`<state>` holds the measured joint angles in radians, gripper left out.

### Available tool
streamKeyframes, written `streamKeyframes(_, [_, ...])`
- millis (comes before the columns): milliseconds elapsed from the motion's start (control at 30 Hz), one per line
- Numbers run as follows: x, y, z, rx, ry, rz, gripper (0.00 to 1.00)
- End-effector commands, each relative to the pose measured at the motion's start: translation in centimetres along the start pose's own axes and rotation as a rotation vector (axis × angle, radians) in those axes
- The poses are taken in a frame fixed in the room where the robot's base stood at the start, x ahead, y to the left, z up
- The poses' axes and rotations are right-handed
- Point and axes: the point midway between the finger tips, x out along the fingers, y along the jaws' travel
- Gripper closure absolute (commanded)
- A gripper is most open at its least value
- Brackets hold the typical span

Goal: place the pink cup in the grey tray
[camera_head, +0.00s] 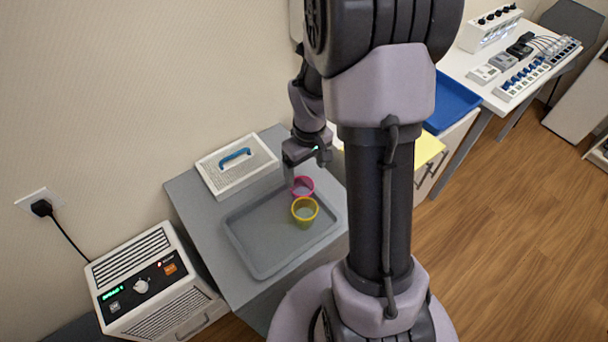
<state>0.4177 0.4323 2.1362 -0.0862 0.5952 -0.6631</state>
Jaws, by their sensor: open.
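The pink cup (303,188) stands upright at the back right of the grey tray (262,270), apparently inside its rim. A yellow cup (305,213) stands in the tray just in front of it. They overlap in the picture, so I cannot tell whether they touch. My gripper (293,184) is open and points down just left of the pink cup. Its fingers are small and partly blend with the grey surface, so I cannot tell whether one touches the cup.
A white perforated box (240,172) with a blue handle lies behind the tray. A blue tray (452,102) and a yellow surface (428,150) are at the right. The tray's left half is clear.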

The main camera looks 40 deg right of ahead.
Motion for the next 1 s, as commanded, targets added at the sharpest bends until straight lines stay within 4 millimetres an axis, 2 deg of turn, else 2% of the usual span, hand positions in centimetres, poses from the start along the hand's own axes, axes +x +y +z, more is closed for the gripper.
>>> streamKeyframes(67, [-1.6, -0.5, -0.2, 0.010, 0.014, 0.003, 0.20])
streamKeyframes(133, [-4.7, -2.2, -0.5, 0.043, 0.057, 0.008, 0.20])
streamKeyframes(233, [-11.4, -7.0, 0.4, 0.132, 0.159, -0.005, 0.20])
streamKeyframes(300, [-15.8, -10.7, 2.2, 0.206, 0.236, -0.038, 0.20])
streamKeyframes(400, [-20.1, -15.3, 6.0, 0.301, 0.328, -0.113, 0.20])
streamKeyframes(433, [-20.9, -16.3, 7.1, 0.323, 0.351, -0.137, 0.20])
streamKeyframes(500, [-22.1, -18.2, 9.3, 0.368, 0.385, -0.188, 0.20])
streamKeyframes(600, [-22.9, -19.5, 11.1, 0.403, 0.409, -0.233, 0.20])
streamKeyframes(867, [-23.0, -19.8, 11.5, 0.415, 0.414, -0.245, 0.20])
streamKeyframes(933, [-22.3, -19.8, 11.5, 0.415, 0.414, -0.244, 0.20])
streamKeyframes(1000, [-20.6, -19.7, 11.6, 0.414, 0.414, -0.244, 0.20])
